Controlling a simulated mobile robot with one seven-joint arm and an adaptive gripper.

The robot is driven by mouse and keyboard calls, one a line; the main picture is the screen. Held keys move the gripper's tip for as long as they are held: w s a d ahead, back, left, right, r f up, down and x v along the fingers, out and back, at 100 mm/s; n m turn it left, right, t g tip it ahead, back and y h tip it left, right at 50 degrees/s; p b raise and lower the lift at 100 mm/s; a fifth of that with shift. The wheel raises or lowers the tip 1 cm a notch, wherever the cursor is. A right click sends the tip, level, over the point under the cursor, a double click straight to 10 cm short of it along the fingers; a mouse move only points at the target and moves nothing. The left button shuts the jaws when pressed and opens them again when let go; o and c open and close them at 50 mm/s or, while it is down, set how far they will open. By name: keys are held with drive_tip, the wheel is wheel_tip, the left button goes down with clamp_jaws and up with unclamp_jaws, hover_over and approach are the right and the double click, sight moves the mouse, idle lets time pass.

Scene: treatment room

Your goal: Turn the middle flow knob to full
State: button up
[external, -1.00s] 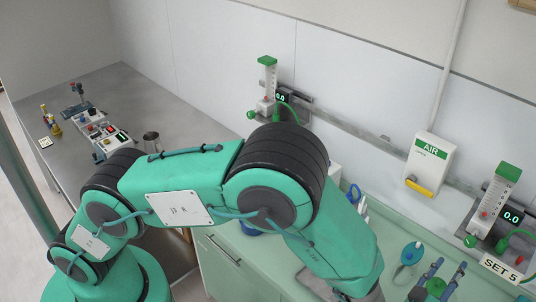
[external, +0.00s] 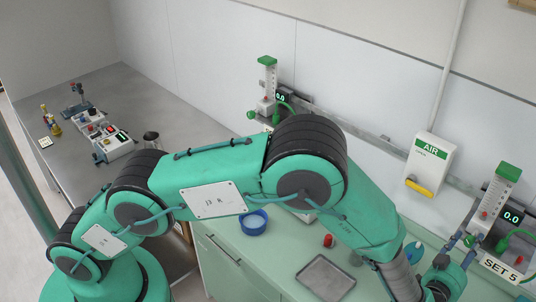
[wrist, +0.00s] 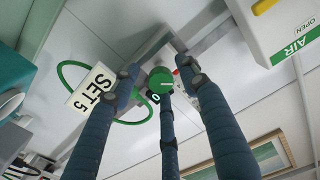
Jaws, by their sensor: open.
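A flowmeter (external: 495,200) with a green cap, a clear tube and a display reading 0.0 is on the wall rail at the right. A SET 5 sign (external: 502,268) sits below it and shows in the wrist view (wrist: 92,92). The green knob (wrist: 160,79) appears in the wrist view between my fingertips. My three-fingered gripper (external: 458,246) is open just in front of this flowmeter, its fingers spread around the knob; I cannot tell whether they touch it. A second flowmeter (external: 267,75), also reading 0.0, is further left. Which knob is the middle one is not clear.
A white AIR box (external: 429,160) with a yellow lever is on the wall left of the near flowmeter. Below lie a metal tray (external: 325,279), a blue ring-shaped item (external: 253,222) and a red item (external: 328,240) on the green counter. A green hose (wrist: 70,72) loops beside the knob.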

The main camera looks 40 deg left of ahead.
clamp_jaws()
